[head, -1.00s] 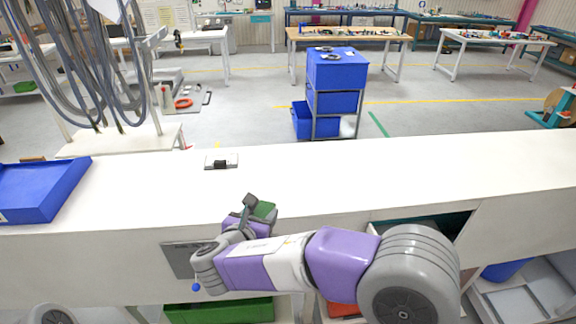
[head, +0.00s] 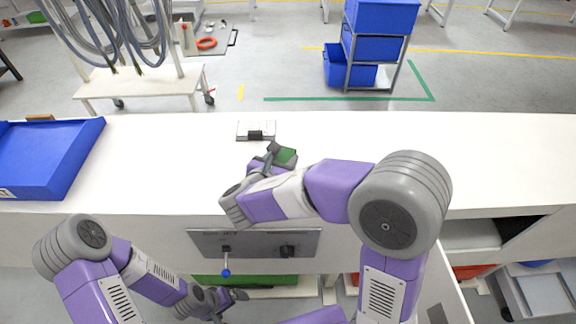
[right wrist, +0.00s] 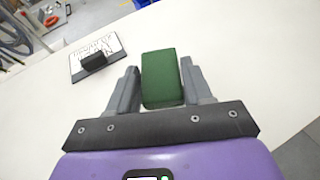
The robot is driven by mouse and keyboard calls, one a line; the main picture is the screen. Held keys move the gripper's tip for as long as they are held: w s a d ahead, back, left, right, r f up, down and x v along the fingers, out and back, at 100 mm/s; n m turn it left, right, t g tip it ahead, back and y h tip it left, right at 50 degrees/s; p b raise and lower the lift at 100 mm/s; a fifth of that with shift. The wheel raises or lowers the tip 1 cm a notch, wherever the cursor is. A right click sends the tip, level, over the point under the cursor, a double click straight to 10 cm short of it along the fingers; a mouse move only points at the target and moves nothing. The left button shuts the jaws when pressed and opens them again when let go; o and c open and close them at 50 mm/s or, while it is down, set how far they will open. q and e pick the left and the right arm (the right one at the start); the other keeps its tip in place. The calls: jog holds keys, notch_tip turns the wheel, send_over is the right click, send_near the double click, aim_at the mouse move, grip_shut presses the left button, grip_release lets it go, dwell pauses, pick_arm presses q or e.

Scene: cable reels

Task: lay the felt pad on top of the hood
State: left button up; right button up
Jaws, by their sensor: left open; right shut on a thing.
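The green felt pad (head: 288,155) is a small block held in my right gripper (head: 274,154) above the white counter. In the right wrist view the pad (right wrist: 160,78) sits between the two grey fingers of the right gripper (right wrist: 160,88). A small black block (head: 255,135) stands on a white, dark-edged plate (head: 243,127) beyond the gripper. This block (right wrist: 94,61) may be the hood, but I cannot tell for sure. The pad is apart from it, to its right in the wrist view. My left gripper (head: 222,299) is open, low in front of the counter.
A blue tray (head: 45,165) lies at the counter's left end. A grey panel (head: 255,244) with a blue-tipped lever (head: 226,268) is on the counter's front. The counter right of the plate is clear. A white trolley (head: 140,85) and blue bins (head: 375,45) stand behind.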

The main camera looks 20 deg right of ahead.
jog(key=shift+w+f, duration=0.15)
jog(key=shift+f, duration=1.9)
jog(key=shift+f+b, duration=0.1)
jog(key=shift+b, duration=0.2)
jog(key=o, duration=1)
jog(key=shift+s+a+r, duration=0.2)
jog(key=shift+r, duration=0.1)
jog(key=v, duration=1.1)
jog(key=shift+s+r, duration=0.1)
jog(key=shift+s, duration=0.1)
